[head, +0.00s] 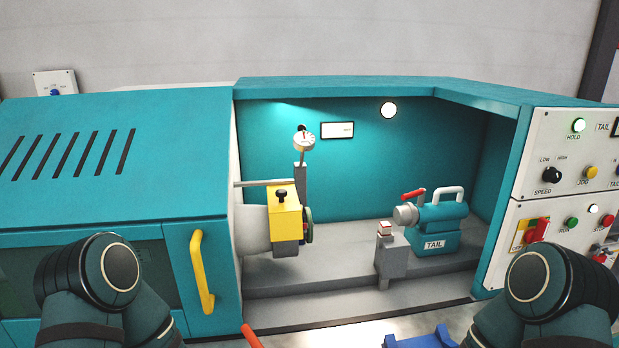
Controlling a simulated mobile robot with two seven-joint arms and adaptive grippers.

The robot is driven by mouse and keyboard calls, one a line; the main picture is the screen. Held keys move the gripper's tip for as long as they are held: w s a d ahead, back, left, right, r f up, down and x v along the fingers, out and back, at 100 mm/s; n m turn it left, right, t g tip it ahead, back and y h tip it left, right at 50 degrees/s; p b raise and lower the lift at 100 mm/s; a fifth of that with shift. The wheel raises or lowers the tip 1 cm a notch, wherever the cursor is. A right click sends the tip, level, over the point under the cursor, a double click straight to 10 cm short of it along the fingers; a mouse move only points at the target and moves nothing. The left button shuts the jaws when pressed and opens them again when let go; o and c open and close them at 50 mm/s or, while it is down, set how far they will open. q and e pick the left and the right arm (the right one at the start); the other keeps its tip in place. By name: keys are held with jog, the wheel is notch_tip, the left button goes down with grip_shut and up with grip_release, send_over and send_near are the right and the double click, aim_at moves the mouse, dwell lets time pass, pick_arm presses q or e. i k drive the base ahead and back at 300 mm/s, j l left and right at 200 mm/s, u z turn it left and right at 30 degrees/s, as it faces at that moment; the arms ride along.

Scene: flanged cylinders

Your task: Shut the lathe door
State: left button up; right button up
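The lathe door (180,170) is a teal hood with dark slots, standing at the left of the machine. Its yellow vertical handle (196,273) is on the front face near the door's right edge. The opening to the right of the door is uncovered, so the lathe interior (370,180) shows. Neither gripper is in view. Only dark teal links of my two arms show at the lower left and lower right. The left link covers part of the door's lower front, and nothing visible touches the handle.
A control panel (570,190) with buttons is at the right. A blue object (425,339) and an orange-red tip (252,336) show at the bottom edge.

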aim_at(134, 165)
jog(key=u, duration=1.45)
